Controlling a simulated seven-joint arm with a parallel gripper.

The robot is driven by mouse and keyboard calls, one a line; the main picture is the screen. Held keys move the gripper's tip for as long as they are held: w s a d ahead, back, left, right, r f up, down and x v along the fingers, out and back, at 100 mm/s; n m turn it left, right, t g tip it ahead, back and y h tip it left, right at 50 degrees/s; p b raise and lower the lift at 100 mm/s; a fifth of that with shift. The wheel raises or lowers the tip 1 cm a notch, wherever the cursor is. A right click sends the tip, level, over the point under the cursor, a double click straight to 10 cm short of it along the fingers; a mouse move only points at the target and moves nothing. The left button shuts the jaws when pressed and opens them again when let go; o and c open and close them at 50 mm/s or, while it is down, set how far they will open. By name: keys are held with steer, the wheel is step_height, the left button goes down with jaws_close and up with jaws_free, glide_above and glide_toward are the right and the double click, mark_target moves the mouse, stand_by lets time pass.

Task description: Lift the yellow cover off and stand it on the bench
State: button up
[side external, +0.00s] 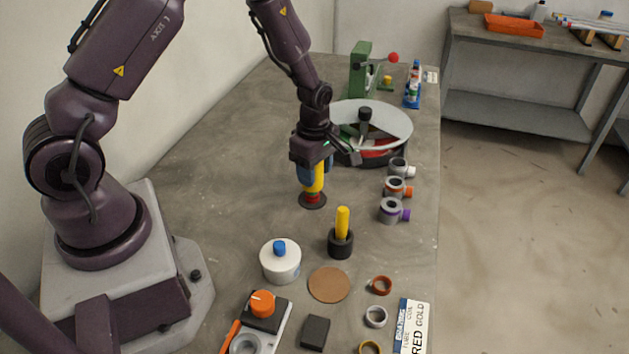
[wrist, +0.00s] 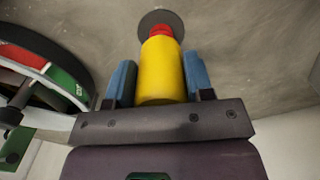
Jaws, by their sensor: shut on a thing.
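The yellow cover (side external: 315,183) is an upright cylinder above a red part (side external: 313,197) on a dark round base (side external: 313,205). In the wrist view the cover (wrist: 161,72) stands between my blue fingers, with the red part (wrist: 161,31) and the dark disc (wrist: 152,18) beyond its end. My gripper (side external: 314,174) points down and is shut on the cover's sides. A band of red shows below the cover; I cannot tell whether the cover still surrounds part of it. The cover's upper part is hidden by the fingers in the side view.
A round divided tray with a pale lid (side external: 385,118) stands close behind right. Several grey fittings (side external: 394,210) line the right edge. A black holder with a yellow handle (side external: 342,224) and a white pot (side external: 280,262) stand in front. The bench (side external: 235,190) is clear to the left.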

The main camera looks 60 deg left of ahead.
step_height(320, 180, up, 14)
stand_by(1.1)
steer(key=shift+f, duration=0.1)
steer(key=shift+w+d+f, duration=0.3)
steer(key=shift+w+f, duration=1.4)
steer(key=shift+f, duration=1.1)
steer(key=shift+w+d+f, duration=0.3)
steer(key=shift+w+f, duration=1.45)
steer(key=shift+f, duration=1.05)
steer(key=shift+w+d+f, duration=0.3)
steer(key=shift+w+f, duration=1.4)
steer(key=shift+f, duration=1.1)
steer(key=shift+f, duration=0.15)
steer(key=shift+f, duration=0.35)
